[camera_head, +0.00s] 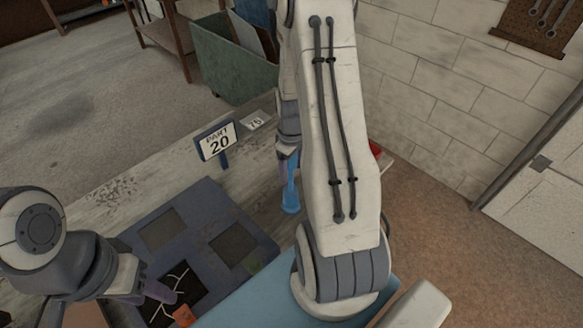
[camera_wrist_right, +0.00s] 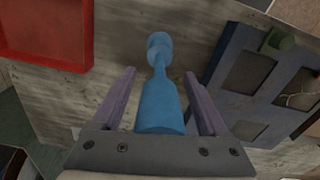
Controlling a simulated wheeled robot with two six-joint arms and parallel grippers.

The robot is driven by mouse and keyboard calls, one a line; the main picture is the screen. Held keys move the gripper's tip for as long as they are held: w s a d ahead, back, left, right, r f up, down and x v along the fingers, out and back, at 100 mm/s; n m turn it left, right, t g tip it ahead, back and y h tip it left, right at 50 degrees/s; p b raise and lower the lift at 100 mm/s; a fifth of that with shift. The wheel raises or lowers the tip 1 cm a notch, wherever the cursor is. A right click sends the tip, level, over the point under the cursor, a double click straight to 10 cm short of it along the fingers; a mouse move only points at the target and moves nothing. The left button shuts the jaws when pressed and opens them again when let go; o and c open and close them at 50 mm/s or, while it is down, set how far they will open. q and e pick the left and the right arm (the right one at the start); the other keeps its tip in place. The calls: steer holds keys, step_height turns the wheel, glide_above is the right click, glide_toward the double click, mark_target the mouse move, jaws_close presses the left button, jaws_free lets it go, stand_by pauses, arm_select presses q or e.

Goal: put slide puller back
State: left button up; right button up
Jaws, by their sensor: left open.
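The slide puller (camera_wrist_right: 160,106) is blue, with a thick handle, a thin neck and a rounded far end. In the head view the puller (camera_head: 291,188) points down from that gripper, over the bench, partly hidden by my right arm. My left gripper (camera_head: 160,292) is open, low over a dark recess of the blue-grey panel (camera_head: 195,207).
A red tray (camera_wrist_right: 45,28) lies on the bench at upper left in the wrist view. A small orange thing (camera_head: 183,315) is near my left gripper. A green block (camera_head: 252,262) sits on the panel.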

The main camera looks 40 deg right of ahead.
steer(key=shift+r, duration=0.2)
steer(key=shift+w+r, duration=0.1)
steer(key=shift+r, duration=0.2)
step_height(320, 180, up, 11)
steer(key=shift+r+b, duration=0.15)
steer(key=shift+b, duration=0.9)
steer(key=s+a+r+n, duration=0.1)
steer(key=a, duration=0.8)
steer(key=s+a+r+n, duration=0.1)
steer(key=a+r, duration=0.1)
steer(key=a, duration=0.6)
steer(key=s+a+n+y, duration=0.1)
steer(key=s+a+n, duration=0.1)
steer(key=s+a, duration=1.2)
steer(key=shift+s+r+n, duration=0.2)
steer(key=shift+r+n, duration=0.1)
steer(key=shift+r, duration=0.1)
